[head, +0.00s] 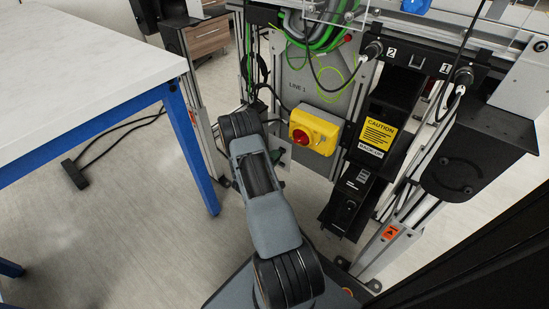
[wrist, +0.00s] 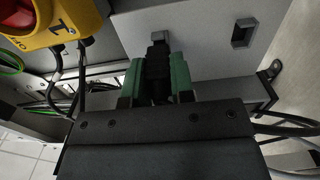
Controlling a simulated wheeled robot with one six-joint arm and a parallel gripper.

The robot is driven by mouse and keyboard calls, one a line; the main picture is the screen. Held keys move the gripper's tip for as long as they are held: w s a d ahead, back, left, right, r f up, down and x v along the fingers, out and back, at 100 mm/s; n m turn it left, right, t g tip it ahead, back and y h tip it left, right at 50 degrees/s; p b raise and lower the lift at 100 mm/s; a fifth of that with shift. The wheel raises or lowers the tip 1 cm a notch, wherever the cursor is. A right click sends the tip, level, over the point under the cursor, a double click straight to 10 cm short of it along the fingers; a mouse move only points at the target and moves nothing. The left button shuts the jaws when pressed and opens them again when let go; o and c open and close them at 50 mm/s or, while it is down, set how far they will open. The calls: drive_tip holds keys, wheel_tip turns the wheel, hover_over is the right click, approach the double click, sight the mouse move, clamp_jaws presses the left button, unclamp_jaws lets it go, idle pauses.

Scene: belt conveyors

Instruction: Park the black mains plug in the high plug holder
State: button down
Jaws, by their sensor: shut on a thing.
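My gripper (wrist: 157,76) has green fingers, shut on the black mains plug (wrist: 158,62) in the wrist view. The plug's far end points at a light grey plate (wrist: 205,35) and overlaps it in the picture. I cannot tell whether it is inside an opening or only in front of it. A dark square opening (wrist: 243,33) shows in the plate to the right of the plug. Which holder is the high one is not clear. In the head view my arm hides the plug and most of the gripper; a little green (head: 277,156) shows beside it.
A black caution-labelled unit (head: 378,133) stands to the right. A blue-legged table (head: 90,65) is at left.

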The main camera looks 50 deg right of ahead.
drive_tip(key=shift+d, duration=0.5)
drive_tip(key=c, duration=0.9)
unclamp_jaws()
